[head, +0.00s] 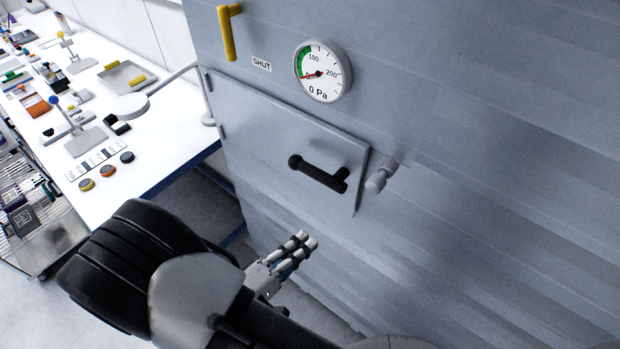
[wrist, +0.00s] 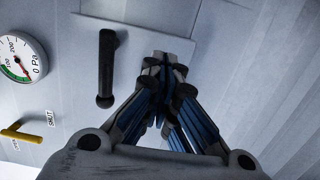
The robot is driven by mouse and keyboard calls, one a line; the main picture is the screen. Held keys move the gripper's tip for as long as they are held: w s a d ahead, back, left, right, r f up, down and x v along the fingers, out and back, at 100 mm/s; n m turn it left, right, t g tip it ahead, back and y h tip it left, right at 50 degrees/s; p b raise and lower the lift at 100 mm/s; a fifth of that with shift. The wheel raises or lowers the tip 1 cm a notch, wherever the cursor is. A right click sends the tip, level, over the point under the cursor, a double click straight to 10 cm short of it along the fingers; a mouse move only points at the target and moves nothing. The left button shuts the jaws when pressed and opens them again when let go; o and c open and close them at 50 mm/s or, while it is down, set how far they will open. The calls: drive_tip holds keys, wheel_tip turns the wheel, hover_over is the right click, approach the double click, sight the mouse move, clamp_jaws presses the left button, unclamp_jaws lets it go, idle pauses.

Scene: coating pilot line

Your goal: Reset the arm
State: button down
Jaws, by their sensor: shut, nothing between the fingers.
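My gripper (head: 305,239) is in front of the grey metal cabinet (head: 450,120), below the small door with the black handle. Its fingers are closed together and empty. In the wrist view my gripper (wrist: 166,62) points at the cabinet face, with the black handle (wrist: 106,70) to the left of the fingers. The handle also shows in the head view (head: 318,174), apart from my gripper. The small door (head: 270,130) lies flush with the cabinet face. My arm reaches in from the bottom of the head view.
A round gauge (head: 323,70) reads about 0 Pa. Beside it are a SHUT label (head: 261,64) and a yellow lever (head: 227,35). A grey latch knob (head: 381,177) sits right of the door. A white bench (head: 165,115) with lab items and a wire cart (head: 30,215) stand at left.

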drive_tip(key=shift+s+r, duration=0.1)
drive_tip(key=s+d+r+m+g+y+b, duration=0.2)
drive_tip(key=s+d+r+m+g+y, duration=0.15)
drive_tip(key=d+g, duration=0.4)
drive_tip(key=s+d+r+m+g+y+b, duration=0.2)
drive_tip(key=s+d+r+m+g+b, duration=0.15)
drive_tip(key=d+g, duration=0.35)
drive_tip(key=s+d+r+m+t+y+b, duration=0.1)
drive_tip(key=s+r+m+t+y+b, duration=0.1)
drive_tip(key=s+r+t+y, duration=0.2)
drive_tip(key=t+y, duration=0.2)
drive_tip(key=y, duration=0.1)
drive_tip(key=shift+s+r+b, duration=0.15)
drive_tip(key=shift+s+b, duration=0.05)
drive_tip(key=shift+b, duration=0.15)
drive_tip(key=c, duration=2.3)
unclamp_jaws()
